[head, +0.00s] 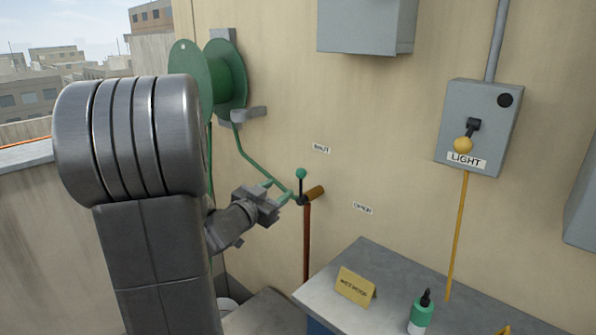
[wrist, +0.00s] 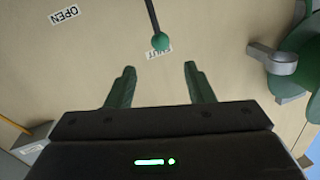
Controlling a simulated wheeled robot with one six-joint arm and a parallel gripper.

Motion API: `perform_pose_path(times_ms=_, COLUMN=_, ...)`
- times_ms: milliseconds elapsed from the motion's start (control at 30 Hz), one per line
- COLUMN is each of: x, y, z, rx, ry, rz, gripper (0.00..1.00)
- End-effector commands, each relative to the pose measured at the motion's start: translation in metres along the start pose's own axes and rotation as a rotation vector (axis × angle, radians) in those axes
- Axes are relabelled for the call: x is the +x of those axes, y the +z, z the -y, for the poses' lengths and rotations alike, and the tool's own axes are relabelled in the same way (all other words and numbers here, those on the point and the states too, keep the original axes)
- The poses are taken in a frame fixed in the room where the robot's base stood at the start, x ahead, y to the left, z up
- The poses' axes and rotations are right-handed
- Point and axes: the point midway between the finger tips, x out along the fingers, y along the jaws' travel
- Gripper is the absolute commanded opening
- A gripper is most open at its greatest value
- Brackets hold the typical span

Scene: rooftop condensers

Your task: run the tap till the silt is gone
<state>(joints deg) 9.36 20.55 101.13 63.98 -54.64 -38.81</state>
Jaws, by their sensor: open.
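The tap's lever ends in a green ball knob (head: 301,173) and stands upright above a brown pipe (head: 307,240) on the wall. Its knob is near the "SHUT" label (head: 321,148); the "OPEN" label (head: 362,208) is lower right. My gripper (head: 281,189) has green fingers and is open and empty, just left of the lever. In the wrist view the knob (wrist: 160,41) lies ahead of the gap between my fingertips (wrist: 159,68), apart from them, over the "SHUT" label. No water or silt can be seen.
A green hose reel (head: 228,75) hangs upper left, its hose running down towards the tap. A grey bench (head: 390,275) at lower right bears a yellow sign (head: 355,287) and a green-and-white bottle (head: 421,313). A grey "LIGHT" box (head: 480,125) with a yellow-knobbed lever is to the right.

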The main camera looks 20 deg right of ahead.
Motion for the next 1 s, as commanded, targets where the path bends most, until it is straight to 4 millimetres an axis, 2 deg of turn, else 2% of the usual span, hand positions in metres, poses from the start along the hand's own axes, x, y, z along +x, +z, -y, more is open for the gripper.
perform_pose_path(times_ms=300, x=0.067, y=0.0, z=-0.001, rx=-0.001, ry=0.001, rz=0.001, gripper=0.48)
perform_pose_path(times_ms=500, x=0.103, y=0.0, z=0.0, rx=-0.001, ry=-0.001, rz=0.0, gripper=0.48)
perform_pose_path(times_ms=700, x=0.121, y=0.0, z=0.0, rx=0.0, ry=-0.002, rz=0.0, gripper=0.48)
perform_pose_path(times_ms=1000, x=0.124, y=0.0, z=0.001, rx=0.0, ry=-0.004, rz=0.001, gripper=0.48)
